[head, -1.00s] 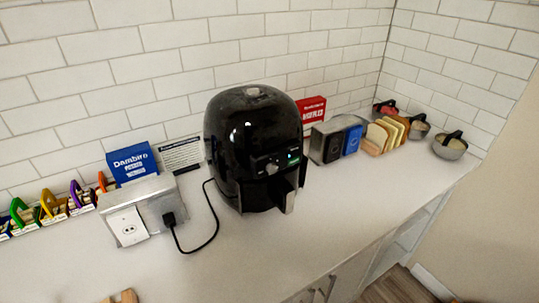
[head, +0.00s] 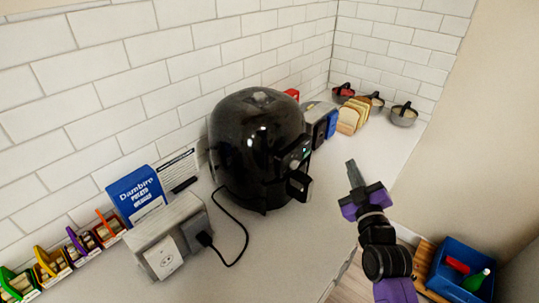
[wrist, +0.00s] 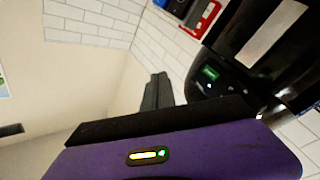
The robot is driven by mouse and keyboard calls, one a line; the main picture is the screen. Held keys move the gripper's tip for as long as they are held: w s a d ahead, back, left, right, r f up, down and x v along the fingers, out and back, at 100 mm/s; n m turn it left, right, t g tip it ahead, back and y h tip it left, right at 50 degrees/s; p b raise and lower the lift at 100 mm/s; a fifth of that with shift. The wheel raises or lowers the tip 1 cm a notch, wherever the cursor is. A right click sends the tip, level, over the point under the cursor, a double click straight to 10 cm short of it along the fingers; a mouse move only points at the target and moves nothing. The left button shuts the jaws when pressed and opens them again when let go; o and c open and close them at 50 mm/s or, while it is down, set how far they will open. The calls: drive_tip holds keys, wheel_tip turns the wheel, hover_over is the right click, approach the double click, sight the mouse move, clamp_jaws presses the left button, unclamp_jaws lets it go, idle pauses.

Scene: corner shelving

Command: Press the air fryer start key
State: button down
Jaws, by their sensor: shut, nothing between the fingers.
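The black air fryer (head: 252,150) stands on the counter in the middle of the head view. Its control panel with a small green display (head: 306,150) and its drawer handle (head: 299,186) face right. In the wrist view the air fryer (wrist: 275,50) fills the upper right, with the lit green display (wrist: 210,73) and a dial near it. I cannot make out the start key itself. My gripper (head: 352,168) is shut and empty, in front of and to the right of the panel, apart from it. In the wrist view my gripper's fingers (wrist: 157,92) show left of the display.
A power cord runs from the air fryer to an outlet box (head: 165,240) at the left. A blue box (head: 137,195) and small racks stand along the wall. Bread slices (head: 352,115) and bowls (head: 403,115) stand behind. A blue bin (head: 460,272) is at lower right.

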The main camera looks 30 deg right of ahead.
sight(307, 154)
drive_tip(key=shift+w+a+f+n+y, duration=0.15)
drive_tip(key=shift+a+f+n, duration=0.2)
drive_tip(key=shift+f+n, duration=0.2)
drive_tip(key=shift+w+a+f+n+y, duration=0.15)
drive_tip(key=shift+a+f+n, duration=0.15)
drive_tip(key=shift+f+n, duration=0.2)
drive_tip(key=w+a+b, duration=0.3)
drive_tip(key=w+b, duration=0.3)
drive_tip(key=w, duration=0.2)
drive_tip(key=shift+w, duration=0.1)
drive_tip(key=shift+w+a+f+b, duration=0.1)
drive_tip(key=shift+b, duration=0.25)
idle(1.4)
